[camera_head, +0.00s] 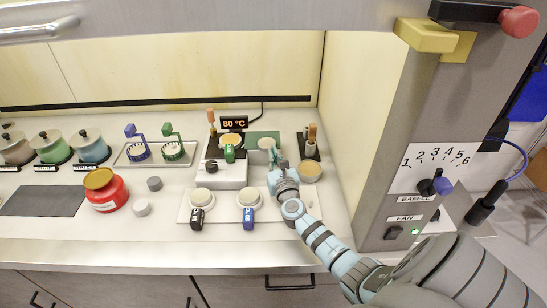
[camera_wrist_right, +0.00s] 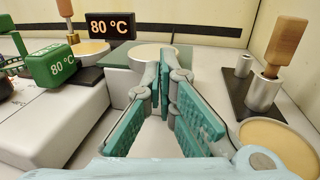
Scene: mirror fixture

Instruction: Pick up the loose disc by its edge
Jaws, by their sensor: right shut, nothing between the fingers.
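My right gripper (camera_head: 275,158) is shut and empty. Its two teal fingers also show in the right wrist view (camera_wrist_right: 166,65), tips together. Just beyond the tips is a pale round disc (camera_head: 266,143) at the green block; it also shows in the wrist view (camera_wrist_right: 153,52), partly covered by the fingers. Another tan disc (camera_head: 310,171) lies flat to the right of the gripper and shows at the lower right of the wrist view (camera_wrist_right: 282,143). I cannot tell which one is the loose disc. My left gripper is not in view.
A display reading 80 °C (camera_head: 234,123) stands behind. A green-tagged white box (camera_head: 222,175) is left of the gripper. A dark stand with a wooden-handled tool (camera_head: 311,142) is to the right, near the side wall (camera_head: 360,120). A white panel (camera_head: 222,213) lies in front.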

